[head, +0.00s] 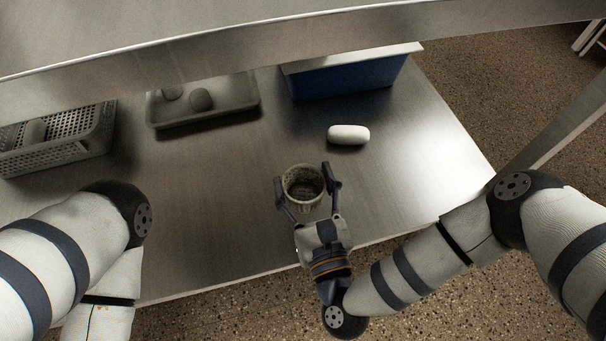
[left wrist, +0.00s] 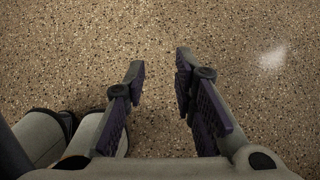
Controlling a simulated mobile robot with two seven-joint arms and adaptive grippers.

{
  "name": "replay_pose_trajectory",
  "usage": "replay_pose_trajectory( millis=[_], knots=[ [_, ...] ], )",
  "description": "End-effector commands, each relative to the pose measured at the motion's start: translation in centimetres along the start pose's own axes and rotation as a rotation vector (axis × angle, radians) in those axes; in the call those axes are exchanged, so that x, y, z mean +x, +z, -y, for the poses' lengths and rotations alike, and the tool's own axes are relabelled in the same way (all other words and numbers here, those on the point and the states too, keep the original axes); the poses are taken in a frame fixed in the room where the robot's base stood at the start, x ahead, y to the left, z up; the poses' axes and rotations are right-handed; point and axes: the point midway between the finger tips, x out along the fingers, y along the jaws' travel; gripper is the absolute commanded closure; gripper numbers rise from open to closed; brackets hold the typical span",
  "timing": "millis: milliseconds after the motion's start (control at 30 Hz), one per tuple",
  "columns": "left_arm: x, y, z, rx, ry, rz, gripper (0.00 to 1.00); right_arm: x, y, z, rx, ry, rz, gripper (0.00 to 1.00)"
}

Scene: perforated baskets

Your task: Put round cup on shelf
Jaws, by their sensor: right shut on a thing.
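A round cup (head: 303,185), pale and patterned on its side with a dark inside, is upright at the middle of the metal table near its front edge. My right gripper (head: 308,186) has one finger on each side of the cup and is shut on it. I cannot tell whether the cup touches the table. The shelf (head: 200,50) is a metal surface running across the top of the head view, above the back of the table. My left gripper (left wrist: 160,80) shows in the left wrist view, open and empty over the speckled floor.
A white rounded item (head: 348,134) lies behind the cup to the right. A blue bin (head: 345,80) stands at the back. A grey tray (head: 205,118) holds rounded items, and a perforated basket (head: 85,148) stands at left. The table (head: 210,215) left of the cup is clear.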

Motion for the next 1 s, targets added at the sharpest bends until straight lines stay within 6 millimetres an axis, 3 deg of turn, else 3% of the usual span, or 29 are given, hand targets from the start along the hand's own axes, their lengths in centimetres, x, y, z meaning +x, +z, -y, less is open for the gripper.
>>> replay_pose_trajectory(
  millis=[100,200,433,567,933,967,1000],
  knots=[
    [1.6,-0.6,0.1,0.003,-0.002,0.037,0.75,2.6,-3.4,1.3,-0.001,0.000,-0.005,0.53],
    [2.2,-0.7,0.1,0.006,-0.004,0.055,0.75,4.0,-5.1,2.0,0.000,0.001,-0.004,0.53],
    [3.0,-0.8,0.2,0.008,-0.005,0.077,0.75,5.6,-7.0,2.8,0.001,0.001,-0.002,0.53],
    [3.8,-1.1,0.2,0.010,-0.006,0.098,0.75,5.6,-9.7,2.8,0.001,0.002,-0.004,0.53],
    [4.0,-1.3,0.2,0.012,-0.006,0.101,0.75,5.5,-10.2,2.8,0.002,0.002,-0.002,0.53],
    [3.9,-1.2,0.2,0.012,-0.006,0.100,0.75,5.5,-10.0,2.8,0.001,0.002,-0.001,0.29],
    [3.9,-1.2,0.2,0.012,-0.006,0.100,0.75,5.5,-10.0,2.8,0.001,0.002,-0.001,0.20]
  ],
)
